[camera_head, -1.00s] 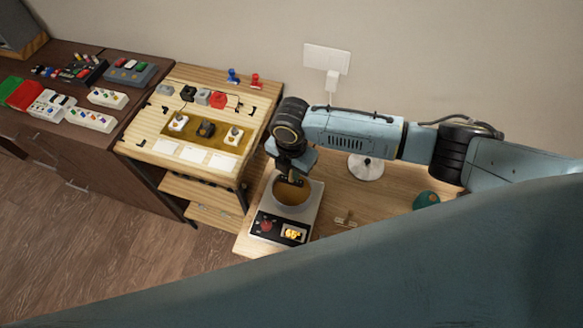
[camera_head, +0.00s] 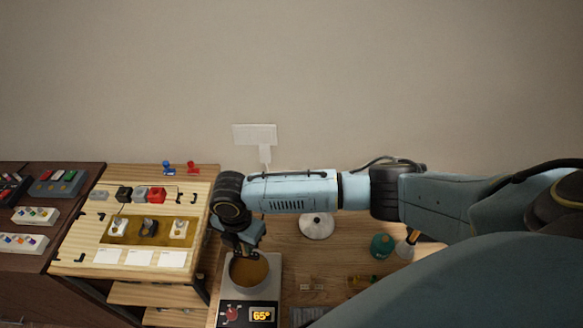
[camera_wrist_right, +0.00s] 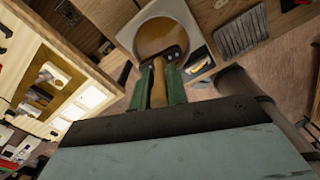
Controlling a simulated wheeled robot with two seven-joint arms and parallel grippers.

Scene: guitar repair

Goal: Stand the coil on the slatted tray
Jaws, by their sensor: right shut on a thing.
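My right gripper (camera_head: 243,250) points down at the pot of amber liquid (camera_head: 249,272), which sits on a heating plate (camera_head: 270,289) with a lit 65° display. In the right wrist view its green fingers (camera_wrist_right: 159,88) are shut on the coil (camera_wrist_right: 165,53), whose dark end with pale dots shows against the liquid. I cannot tell whether the coil touches the liquid. The slatted tray (camera_wrist_right: 240,31) is grey and ribbed, right of the heating plate in the wrist view. In the head view it shows partly at the bottom edge (camera_head: 309,317). My left gripper is not in view.
A wooden stand with parts (camera_head: 148,229) is left of the plate. A white round base (camera_head: 317,226), a green rounded thing (camera_head: 382,246) and small brass pieces (camera_head: 362,281) stand to the right. My right arm crosses above the bench.

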